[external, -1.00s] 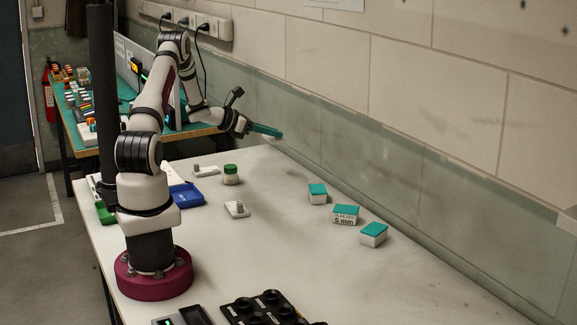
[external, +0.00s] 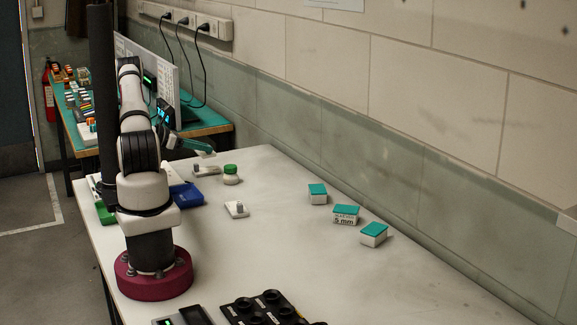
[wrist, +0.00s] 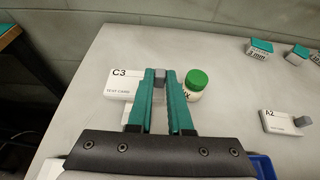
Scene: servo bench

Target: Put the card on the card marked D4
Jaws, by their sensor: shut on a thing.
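My gripper (wrist: 160,78) has its teal fingers closed on the grey knob of a white card marked C3 (wrist: 122,83). In the external view my gripper (external: 204,151) holds this card above the bench's far left part. Another white card with a grey knob (external: 208,170) lies on the bench below. In the wrist view a bit of it (wrist: 133,112) shows beside the left finger, and its label is hidden. A card marked A2 (wrist: 283,122) lies to the right, flat on the bench. I cannot read D4 on any card.
A green-capped jar (external: 231,174) stands close beside the card on the bench. A blue tray (external: 187,194) lies nearer my base. Several teal-lidded boxes (external: 346,214) stand at the right. Black holders (external: 262,305) sit in front.

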